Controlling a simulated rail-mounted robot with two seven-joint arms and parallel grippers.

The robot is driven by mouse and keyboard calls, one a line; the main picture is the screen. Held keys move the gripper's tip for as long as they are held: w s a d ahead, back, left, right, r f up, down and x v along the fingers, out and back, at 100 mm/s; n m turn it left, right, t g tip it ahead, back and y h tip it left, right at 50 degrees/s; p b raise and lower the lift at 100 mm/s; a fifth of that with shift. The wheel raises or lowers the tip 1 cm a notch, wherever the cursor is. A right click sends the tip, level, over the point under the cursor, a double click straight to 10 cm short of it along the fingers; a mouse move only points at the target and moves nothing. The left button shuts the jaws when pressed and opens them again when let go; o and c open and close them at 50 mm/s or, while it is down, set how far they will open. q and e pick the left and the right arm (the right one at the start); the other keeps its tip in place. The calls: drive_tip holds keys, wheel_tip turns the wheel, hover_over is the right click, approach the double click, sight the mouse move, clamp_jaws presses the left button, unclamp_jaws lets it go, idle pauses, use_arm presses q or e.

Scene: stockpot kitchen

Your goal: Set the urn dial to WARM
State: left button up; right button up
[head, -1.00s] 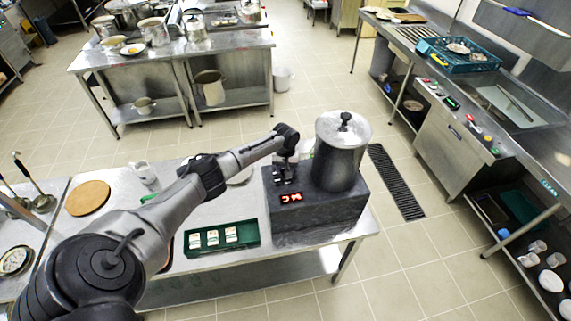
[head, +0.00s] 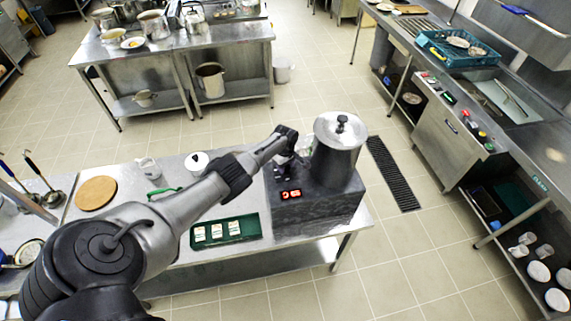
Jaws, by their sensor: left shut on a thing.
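The urn (head: 337,150) is a steel pot with a black-knobbed lid, standing on a dark block base (head: 315,207) at the right end of the near steel table. A red lit display (head: 291,194) shows on the base; its characters are too small to read surely. My left gripper (head: 283,172) points down at the base's left part, just behind the display and beside the pot. It is shut on the urn dial, which the gripper and wrist hide. The dial's setting and any WARM mark cannot be made out. My right gripper is not in view.
A green tray (head: 246,235) with several white packets lies in front of the base's left side. A round wooden board (head: 96,193), a mug (head: 148,169) and a green-handled item (head: 164,191) lie farther left. A floor drain (head: 393,174) runs right of the table.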

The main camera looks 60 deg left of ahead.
use_arm(q)
drive_tip(key=shift+n, duration=0.4)
drive_tip(key=o, duration=0.9)
drive_tip(key=shift+o, duration=0.2)
drive_tip(key=shift+r, duration=0.1)
drive_tip(key=shift+r+p, duration=0.35)
drive_tip(key=shift+p, duration=0.05)
wheel_tip(320, 180, up, 5)
drive_tip(key=shift+r+p, duration=0.2)
drive_tip(key=shift+p, duration=0.9)
wheel_tip(320, 180, up, 8)
drive_tip(key=shift+f, duration=0.25)
